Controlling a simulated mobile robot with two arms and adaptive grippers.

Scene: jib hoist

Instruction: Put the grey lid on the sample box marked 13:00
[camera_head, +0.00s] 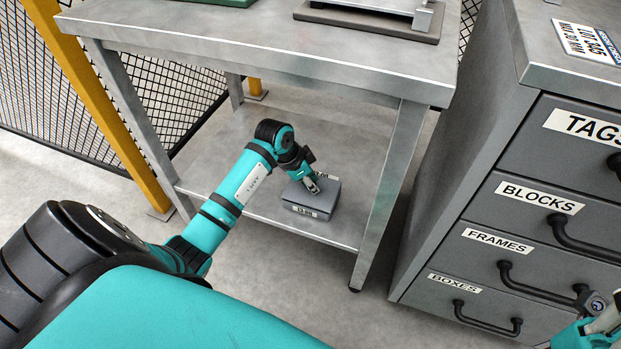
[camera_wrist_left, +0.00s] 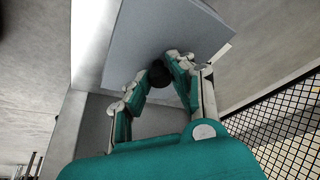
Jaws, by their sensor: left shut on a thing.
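The grey sample box (camera_head: 290,208) stands on the lower shelf of the steel table, with a small white label on its front that seems to read 13:00. The grey lid (camera_head: 329,188) is at the top of the box; I cannot tell whether it is fully seated. My left gripper (camera_head: 313,187) is shut on the lid's round black knob. The wrist view shows the left gripper (camera_wrist_left: 165,78) with its fingers on both sides of the knob (camera_wrist_left: 158,74) and the lid (camera_wrist_left: 150,30) spread beyond. My right gripper (camera_head: 604,320) is partly visible at the lower right edge.
The table's upper top (camera_head: 250,42) overhangs the lower shelf (camera_head: 225,150), and a table leg (camera_head: 392,190) stands right of the box. A grey drawer cabinet (camera_head: 480,190) is at the right. A yellow post (camera_head: 95,85) and mesh fence are at the left.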

